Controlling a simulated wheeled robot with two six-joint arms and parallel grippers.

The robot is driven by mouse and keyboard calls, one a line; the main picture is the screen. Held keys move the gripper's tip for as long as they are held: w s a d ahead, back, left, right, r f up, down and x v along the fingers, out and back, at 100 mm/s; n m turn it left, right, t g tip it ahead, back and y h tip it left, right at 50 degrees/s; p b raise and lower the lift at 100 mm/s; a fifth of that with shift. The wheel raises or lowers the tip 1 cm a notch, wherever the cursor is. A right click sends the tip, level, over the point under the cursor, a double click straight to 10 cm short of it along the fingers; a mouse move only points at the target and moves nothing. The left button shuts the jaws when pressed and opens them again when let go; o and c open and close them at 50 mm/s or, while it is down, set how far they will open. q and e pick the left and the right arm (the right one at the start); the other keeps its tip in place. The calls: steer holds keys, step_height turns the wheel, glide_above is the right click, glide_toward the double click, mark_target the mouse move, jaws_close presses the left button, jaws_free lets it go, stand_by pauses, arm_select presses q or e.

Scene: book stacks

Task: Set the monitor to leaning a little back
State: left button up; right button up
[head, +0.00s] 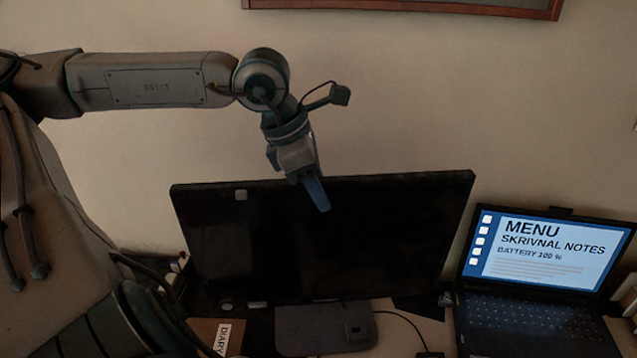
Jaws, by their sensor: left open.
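The monitor (255,245) is a wide dark screen standing on a grey base (300,330) in the middle of the head view. Its top edge runs across below the wall, and its exact tilt is hard to judge from here. My left gripper (319,198) is at the top edge of the monitor, near its middle, with a blue finger pointing down in front of the screen. It is open, with nothing seen between its fingers. I cannot tell whether it touches the monitor. My right gripper is not in view.
An open laptop (540,250) with a lit screen stands right of the monitor. A diary (222,335) lies left of the monitor base. A cable (405,318) runs right from the base. A plain wall is behind, with a framed edge (420,6) above.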

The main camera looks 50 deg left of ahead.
arm_select(q)
steer(key=shift+w+f, duration=0.1)
steer(key=shift+f, duration=0.1)
jaws_close()
steer(key=shift+w+a+r+g+h+p, duration=0.2)
steer(key=shift+w+a+g+h+p, duration=0.3)
steer(key=shift+w+a+h+p, duration=0.3)
steer(key=shift+w+a, duration=0.1)
steer(key=shift+a, duration=0.25)
steer(key=shift+w+a+f, duration=0.15)
steer(key=shift+f, duration=0.05)
jaws_free()
steer(key=shift+g, duration=0.3)
steer(key=shift+r, duration=0.1)
